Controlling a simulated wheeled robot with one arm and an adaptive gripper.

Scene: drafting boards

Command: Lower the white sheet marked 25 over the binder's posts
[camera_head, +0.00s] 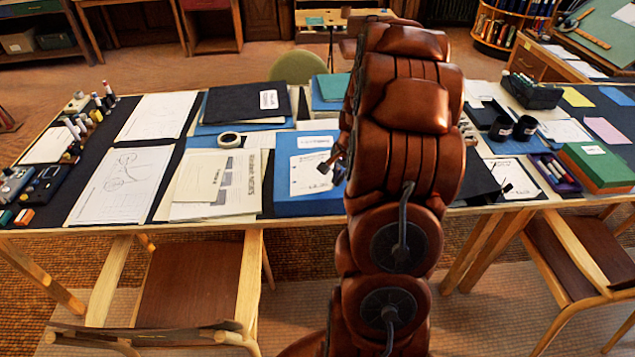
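A blue binder or folder (318,206) lies on the long table, just left of my arm. A white sheet (304,176) with dark print and small marks along its left side shows over the blue surface. Its number is too small to read, and I cannot tell whether it rests on the binder or hangs just above it. My gripper (328,168) is at the sheet's right part, partly hidden by my arm. I cannot tell whether its fingers are shut on the sheet. The binder's posts are not discernible, and its right side is behind my arm.
Cream papers and folders (222,182) lie left of the binder, with a tape roll (229,140) behind them. A black folder (240,103) lies farther back. Black cups (525,127) and a green box (598,165) stand at right. Chairs (190,283) stand at the front edge.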

